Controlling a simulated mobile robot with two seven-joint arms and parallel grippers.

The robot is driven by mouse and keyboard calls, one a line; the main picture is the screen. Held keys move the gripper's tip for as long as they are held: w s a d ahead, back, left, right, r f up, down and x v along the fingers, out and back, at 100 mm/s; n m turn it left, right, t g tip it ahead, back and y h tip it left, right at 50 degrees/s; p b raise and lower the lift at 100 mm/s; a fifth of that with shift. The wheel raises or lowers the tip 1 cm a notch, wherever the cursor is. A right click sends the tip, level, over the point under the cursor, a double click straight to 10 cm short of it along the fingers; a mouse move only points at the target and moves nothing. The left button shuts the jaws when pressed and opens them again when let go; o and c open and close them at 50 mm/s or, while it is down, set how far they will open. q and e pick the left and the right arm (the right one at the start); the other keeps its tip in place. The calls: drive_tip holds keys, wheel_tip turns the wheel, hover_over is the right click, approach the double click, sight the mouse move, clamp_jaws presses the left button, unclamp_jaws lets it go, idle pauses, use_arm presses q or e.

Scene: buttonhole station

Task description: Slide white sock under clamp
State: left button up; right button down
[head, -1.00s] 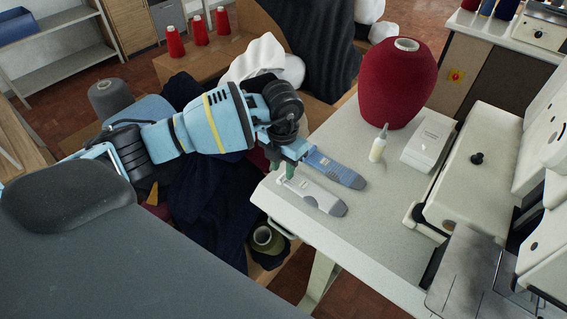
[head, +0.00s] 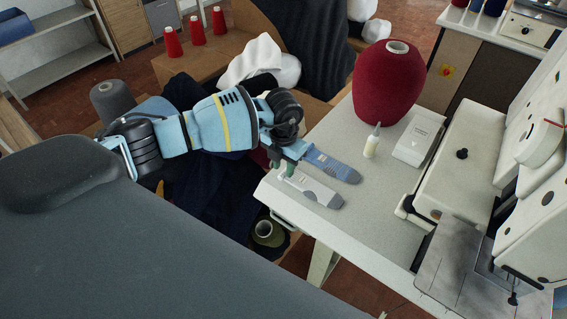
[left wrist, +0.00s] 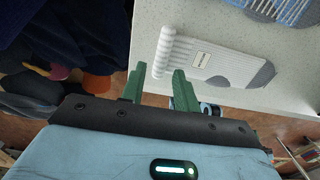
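A white sock (head: 312,190) with a grey toe lies flat on the light table near its front left corner. It also shows in the left wrist view (left wrist: 205,62), its ribbed cuff at the left end. My left gripper (head: 283,168) is at the cuff end. The buttonhole machine (head: 465,165) stands at the right, with a metal plate (head: 450,270) low in front. I cannot make out the clamp clearly. My right gripper is not in view.
A blue sock (head: 332,166) lies beside the white one. A small bottle (head: 372,142), a white box (head: 418,140) and a big red yarn cone (head: 390,85) stand farther back. Table space between the socks and machine is clear.

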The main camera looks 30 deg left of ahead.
use_arm(q)
drive_tip(key=shift+f, duration=0.45)
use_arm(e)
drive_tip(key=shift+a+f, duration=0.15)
use_arm(q)
drive_tip(key=shift+f+b, duration=0.35)
drive_tip(key=shift+b, duration=0.05)
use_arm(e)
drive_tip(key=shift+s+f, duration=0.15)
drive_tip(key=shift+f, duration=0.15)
use_arm(q)
drive_tip(key=shift+r, duration=0.1)
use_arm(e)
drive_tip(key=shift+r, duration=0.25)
use_arm(q)
drive_tip(key=c, duration=0.7)
drive_tip(key=shift+o, duration=0.2)
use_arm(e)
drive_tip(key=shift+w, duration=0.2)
